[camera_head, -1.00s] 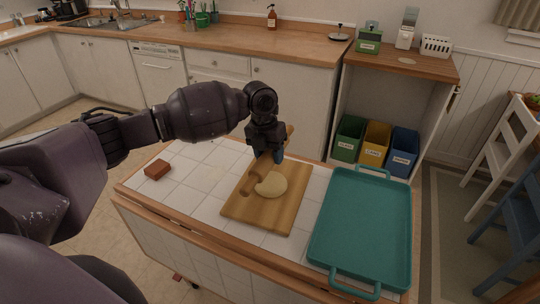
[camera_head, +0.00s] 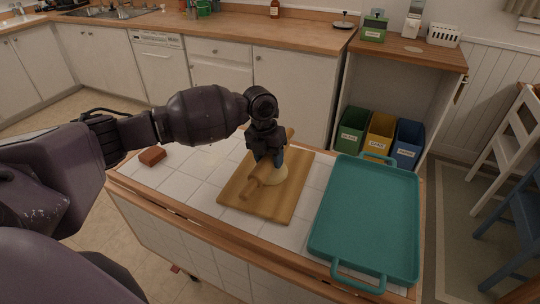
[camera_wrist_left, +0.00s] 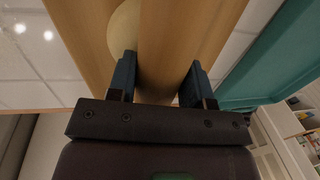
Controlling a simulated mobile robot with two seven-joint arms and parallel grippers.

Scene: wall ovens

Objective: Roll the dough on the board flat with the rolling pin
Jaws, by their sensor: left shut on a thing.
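The wooden rolling pin (camera_head: 257,181) lies slantwise over the cutting board (camera_head: 238,204). My left gripper (camera_head: 270,162) points down and is shut on the pin around its middle; in the left wrist view the pin (camera_wrist_left: 166,45) runs between the two blue fingers (camera_wrist_left: 160,80). The pale dough (camera_head: 277,177) is on the board, partly hidden by the pin and gripper. In the left wrist view the dough (camera_wrist_left: 124,32) shows right beside the pin. I cannot tell how firmly the pin presses on it. My right gripper is not in view.
A teal tray (camera_head: 367,222) with handles stands close to the right of the board. A small red-brown block (camera_head: 152,156) lies at the left on the tiled top (camera_head: 195,175). Labelled green, yellow and blue bins (camera_head: 380,135) stand behind.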

